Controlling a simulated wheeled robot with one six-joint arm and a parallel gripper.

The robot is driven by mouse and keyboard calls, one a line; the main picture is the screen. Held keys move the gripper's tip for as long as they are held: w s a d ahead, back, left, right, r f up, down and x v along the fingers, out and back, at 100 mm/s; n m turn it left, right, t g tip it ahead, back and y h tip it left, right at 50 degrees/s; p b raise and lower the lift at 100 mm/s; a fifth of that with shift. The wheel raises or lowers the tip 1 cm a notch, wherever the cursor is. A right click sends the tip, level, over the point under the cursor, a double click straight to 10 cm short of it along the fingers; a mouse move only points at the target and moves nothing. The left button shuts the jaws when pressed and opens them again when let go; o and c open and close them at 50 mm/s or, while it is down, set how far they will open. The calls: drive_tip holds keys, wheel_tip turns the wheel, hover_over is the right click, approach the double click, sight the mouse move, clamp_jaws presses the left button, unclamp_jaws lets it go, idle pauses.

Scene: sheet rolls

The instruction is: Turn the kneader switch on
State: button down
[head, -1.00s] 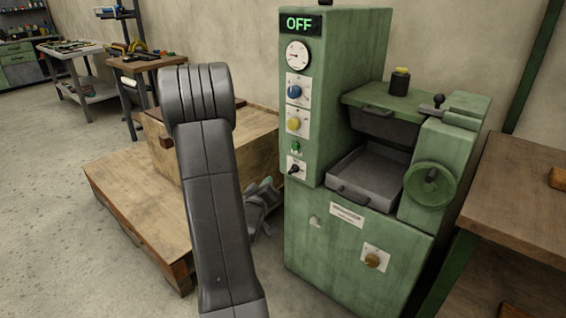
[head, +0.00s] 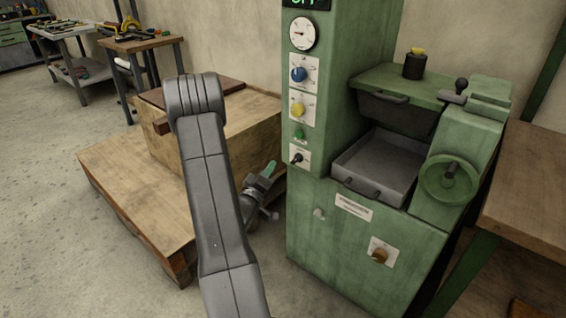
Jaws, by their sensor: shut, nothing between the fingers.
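The green kneader machine (head: 330,225) stands right of centre in the head view. Its front panel carries a gauge, a blue knob (head: 298,74), a yellow knob (head: 297,109), a small green part (head: 299,133) and, lowest, a black switch (head: 297,158) on a white plate. I cannot read any label that names the kneader switch. The display (head: 305,3) at the top is partly cut off. My gripper (head: 270,169) is shut and empty, with green fingertips, left of the panel and slightly below the black switch. It appears apart from the machine. My arm hides part of the gripper's wrist.
A grey tray (head: 375,165) sits in the machine's opening, with a handwheel (head: 448,180) to its right. A wooden platform (head: 125,200) with a box stands left. A wooden bench (head: 535,190) is close on the right. Open floor lies at the left.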

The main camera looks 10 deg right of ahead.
sight(296, 160)
drive_tip(key=x, duration=0.9)
drive_tip(key=shift+w+d+b, duration=0.25)
drive_tip(key=shift+d+b, duration=0.05)
drive_tip(key=shift+b, duration=0.05)
drive_tip(key=shift+s+d+f+b, duration=0.3)
drive_tip(key=shift+s+d+f, duration=0.25)
drive_tip(key=shift+s+f, duration=0.25)
drive_tip(key=shift+s+d+f, duration=0.3)
drive_tip(key=shift+s+d, duration=0.05)
drive_tip(key=shift+s, duration=0.2)
drive_tip(key=shift+w+f+b, duration=0.1)
drive_tip(key=shift+b, duration=0.3)
drive_tip(key=shift+m, duration=0.3)
